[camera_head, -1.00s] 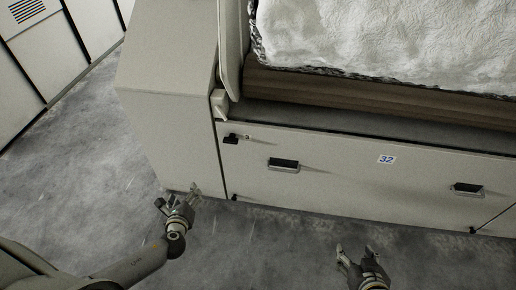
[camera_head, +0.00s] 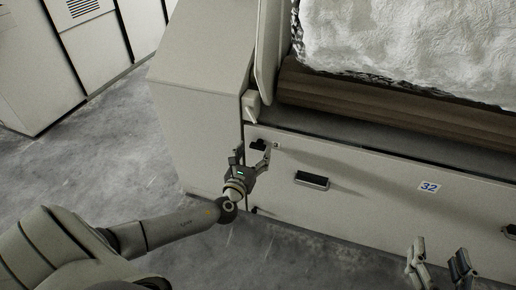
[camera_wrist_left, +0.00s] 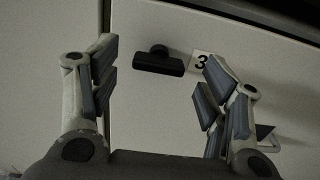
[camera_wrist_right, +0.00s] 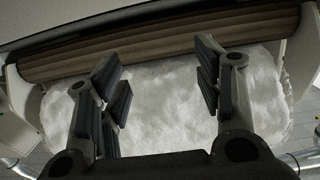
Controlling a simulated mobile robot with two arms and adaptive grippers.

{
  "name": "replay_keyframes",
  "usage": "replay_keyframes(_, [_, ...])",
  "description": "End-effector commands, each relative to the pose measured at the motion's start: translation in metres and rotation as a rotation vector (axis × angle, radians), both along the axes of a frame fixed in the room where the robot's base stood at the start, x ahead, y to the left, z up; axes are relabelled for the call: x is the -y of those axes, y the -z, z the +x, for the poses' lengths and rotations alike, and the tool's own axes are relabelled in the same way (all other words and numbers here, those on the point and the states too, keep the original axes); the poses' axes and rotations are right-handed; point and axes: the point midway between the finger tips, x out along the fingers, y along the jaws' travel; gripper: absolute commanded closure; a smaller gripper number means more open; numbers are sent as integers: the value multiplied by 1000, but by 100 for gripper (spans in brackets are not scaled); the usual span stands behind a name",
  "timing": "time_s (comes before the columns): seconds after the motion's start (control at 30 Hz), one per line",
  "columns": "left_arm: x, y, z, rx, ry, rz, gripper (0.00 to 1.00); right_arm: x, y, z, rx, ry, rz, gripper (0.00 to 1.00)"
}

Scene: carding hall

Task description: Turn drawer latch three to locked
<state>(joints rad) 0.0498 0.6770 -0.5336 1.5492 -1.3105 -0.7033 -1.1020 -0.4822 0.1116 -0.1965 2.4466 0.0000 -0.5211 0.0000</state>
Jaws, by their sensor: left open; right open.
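The drawer latch (camera_head: 258,144) is a small black bar with a round hub, at the upper left of the cream drawer front (camera_head: 370,185). In the left wrist view the latch (camera_wrist_left: 158,64) lies about level, beside a small label (camera_wrist_left: 200,62) reading 3. My left gripper (camera_head: 250,158) is open just in front of and below the latch. Its fingers stand either side of the latch in the left wrist view, with no contact visible. My right gripper (camera_head: 439,262) is open and empty in front of the drawer's lower right part.
A black recessed drawer handle (camera_head: 311,180) and a label reading 32 (camera_head: 429,187) are right of the latch. Above are a brown roller (camera_head: 330,92) and white fibre (camera_head: 390,45). Grey cabinets (camera_head: 95,50) stand far left. The floor (camera_head: 90,160) at left is clear.

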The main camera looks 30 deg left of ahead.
Motion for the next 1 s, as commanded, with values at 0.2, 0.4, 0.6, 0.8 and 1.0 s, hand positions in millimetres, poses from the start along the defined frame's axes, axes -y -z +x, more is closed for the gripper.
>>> replay_keyframes(0.2, [-6, 1, 26, 0, -1, 0, 30, -6, -27, 5, 150, -10, 39, 40])
replay_keyframes(0.4, [-9, 1, 36, -2, 0, -1, 30, -7, -41, 5, 218, -15, 56, 40])
replay_keyframes(0.6, [-9, 0, 38, -1, 0, -2, 30, -8, -44, 4, 230, -15, 60, 40])
replay_keyframes(0.8, [-9, 0, 38, -1, 0, -2, 39, -8, -44, 4, 230, -15, 60, 40])
replay_keyframes(1.0, [-9, 0, 37, -1, 0, -2, 65, -8, -44, 4, 230, -15, 60, 40])
